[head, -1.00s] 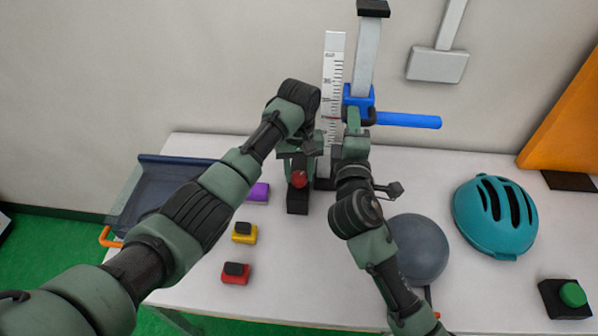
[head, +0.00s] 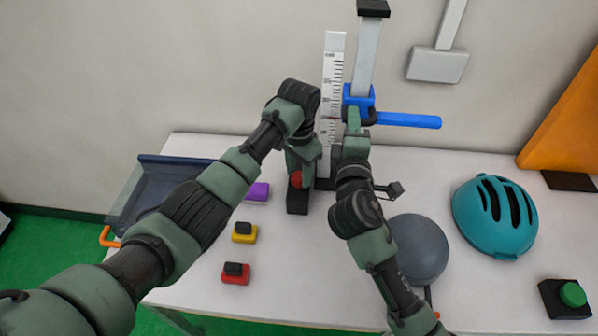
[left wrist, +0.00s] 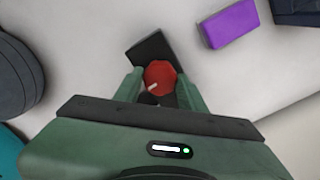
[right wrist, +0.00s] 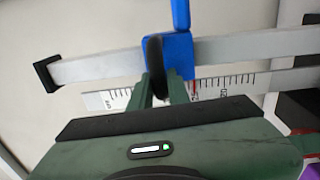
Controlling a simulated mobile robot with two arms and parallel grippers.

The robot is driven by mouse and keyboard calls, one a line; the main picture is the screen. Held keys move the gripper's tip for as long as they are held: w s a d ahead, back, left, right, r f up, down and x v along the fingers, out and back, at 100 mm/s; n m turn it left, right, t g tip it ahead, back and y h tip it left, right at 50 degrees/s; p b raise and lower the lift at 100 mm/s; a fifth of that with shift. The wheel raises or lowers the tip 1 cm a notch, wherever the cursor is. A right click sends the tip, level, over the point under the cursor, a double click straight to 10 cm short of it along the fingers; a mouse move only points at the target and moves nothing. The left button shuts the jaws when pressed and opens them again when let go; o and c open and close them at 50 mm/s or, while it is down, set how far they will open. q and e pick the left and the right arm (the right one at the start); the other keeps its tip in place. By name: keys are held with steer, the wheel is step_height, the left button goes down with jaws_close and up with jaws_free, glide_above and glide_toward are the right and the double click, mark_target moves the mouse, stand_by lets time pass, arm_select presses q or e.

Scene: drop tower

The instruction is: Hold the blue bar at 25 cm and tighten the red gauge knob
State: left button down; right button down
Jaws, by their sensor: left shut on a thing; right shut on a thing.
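The blue bar (head: 408,120) sticks out to the right from a blue carriage (head: 358,98) on a grey upright post. In the right wrist view, the carriage (right wrist: 168,58) has a black loop (right wrist: 156,66) on its front. My right gripper (head: 355,125) is shut on that loop. My left gripper (left wrist: 159,88) is shut on the red knob (left wrist: 160,76), on a black block (head: 297,201) at the scale's foot. In the head view the gripper partly hides the knob.
Purple (head: 257,192), yellow (head: 244,233) and red (head: 236,273) blocks lie left on the white table. A grey dome (head: 417,250), teal helmet (head: 495,216) and green button (head: 573,294) are on the right. A dark blue tray (head: 150,196) is at the left edge.

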mark_target(299, 176)
arm_select(q)
steer(key=shift+w+r+m, duration=0.1)
steer(key=shift+w+m, duration=0.05)
steer(key=shift+m, duration=0.75)
arm_select(e)
steer(key=shift+a+r, duration=0.1)
steer(key=shift+r, duration=0.05)
arm_select(q)
steer(key=c, duration=0.8)
jaws_free()
steer(key=shift+c, duration=0.2)
step_height(299, 176, up, 12)
